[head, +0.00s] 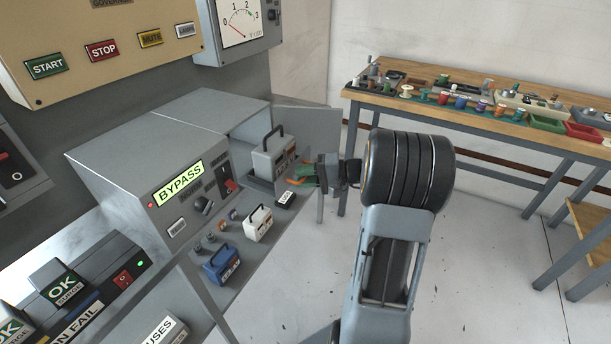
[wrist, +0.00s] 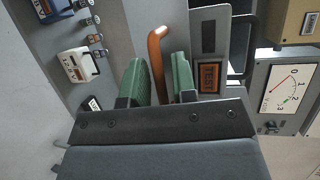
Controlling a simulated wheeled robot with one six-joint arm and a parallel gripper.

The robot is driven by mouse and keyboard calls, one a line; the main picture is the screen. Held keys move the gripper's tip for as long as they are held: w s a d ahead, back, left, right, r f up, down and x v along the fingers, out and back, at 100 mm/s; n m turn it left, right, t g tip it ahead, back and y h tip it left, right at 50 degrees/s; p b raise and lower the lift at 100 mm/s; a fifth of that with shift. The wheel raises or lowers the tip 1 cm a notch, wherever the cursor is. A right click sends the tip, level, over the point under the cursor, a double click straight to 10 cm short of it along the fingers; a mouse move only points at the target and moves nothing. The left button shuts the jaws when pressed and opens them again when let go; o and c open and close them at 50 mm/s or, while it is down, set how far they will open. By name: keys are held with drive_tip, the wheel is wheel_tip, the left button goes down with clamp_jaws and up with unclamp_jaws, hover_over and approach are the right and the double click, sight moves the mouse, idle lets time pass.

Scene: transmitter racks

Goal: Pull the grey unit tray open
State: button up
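The grey unit (head: 268,160), a box with a black carrying handle and labels on its front, stands in the open bay at the right end of the grey cabinet. Its tray (head: 258,184) shows only as a narrow grey edge beneath it. An orange bar handle (wrist: 157,62) stands out at the front; in the head view it is mostly hidden by my gripper. My gripper (head: 304,173) is at this handle with its green fingers. In the wrist view my gripper (wrist: 164,80) has one finger on each side of the handle, with a small gap visible on the right.
White (head: 258,223) and blue (head: 221,263) units sit along the cabinet front, left of my arm. A workbench (head: 470,108) with spools and trays is at the back right. The floor right of my arm is clear.

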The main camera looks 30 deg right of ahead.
drive_tip(key=shift+o, duration=0.7)
drive_tip(key=shift+d, duration=0.1)
drive_tip(key=p+v, duration=0.1)
drive_tip(key=v, duration=1.2)
drive_tip(key=shift+s+d, duration=0.2)
drive_tip(key=shift+d, duration=0.1)
drive_tip(key=shift+r, duration=0.1)
wheel_tip(320, 180, down, 6)
drive_tip(key=s+m+g+h, duration=0.2)
drive_tip(key=m+h, duration=0.1)
drive_tip(key=s+a+r+n+g+h+p, duration=0.1)
drive_tip(key=s+a+r+g+h+p, duration=0.25)
drive_tip(key=a+g+h+p, duration=0.35)
drive_tip(key=s+a+r+n+t+h+p, duration=0.1)
drive_tip(key=a+r+n+t+p, duration=0.1)
drive_tip(key=a+r+n+p, duration=0.3)
drive_tip(key=s+a+r+n+t+h+p, duration=0.1)
drive_tip(key=a+r+n+p, duration=0.3)
drive_tip(key=a+r, duration=0.7)
drive_tip(key=shift+s+r+n+t+h+p, duration=0.4)
drive_tip(key=shift+s+r+h+p, duration=0.25)
drive_tip(key=shift+r+p, duration=0.2)
